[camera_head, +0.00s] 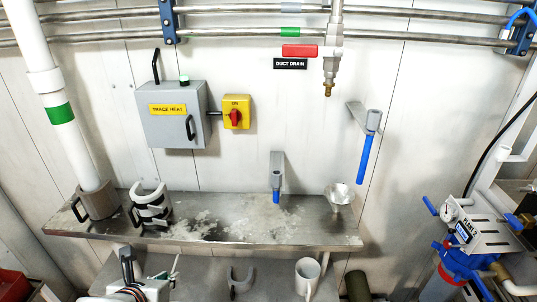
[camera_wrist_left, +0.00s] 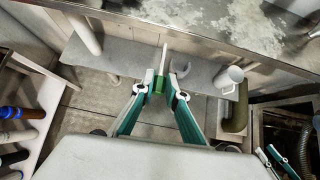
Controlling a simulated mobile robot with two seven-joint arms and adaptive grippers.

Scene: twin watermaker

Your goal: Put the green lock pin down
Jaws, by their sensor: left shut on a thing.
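My left gripper (camera_wrist_left: 160,80) is shut on the green lock pin (camera_wrist_left: 158,87), which has a green block and a thin pale rod pointing away from my wrist. The pin is held over the lower shelf (camera_wrist_left: 120,62); I cannot tell whether it touches it. In the head view my left gripper (camera_head: 128,268) is at the lower left, in front of the steel upper shelf, with the pin's pale rod (camera_head: 176,266) just right of it. My right gripper (camera_wrist_left: 267,156) shows small at the lower right of the left wrist view; its opening is unclear.
The lower shelf holds a grey U-shaped piece (camera_head: 240,282) and a white mug (camera_head: 307,276). An olive cylinder (camera_head: 357,286) is right of the mug. The steel upper shelf (camera_head: 330,236) overhangs behind. It bears a black-and-white rack (camera_head: 151,208) and a metal cup (camera_head: 340,194).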

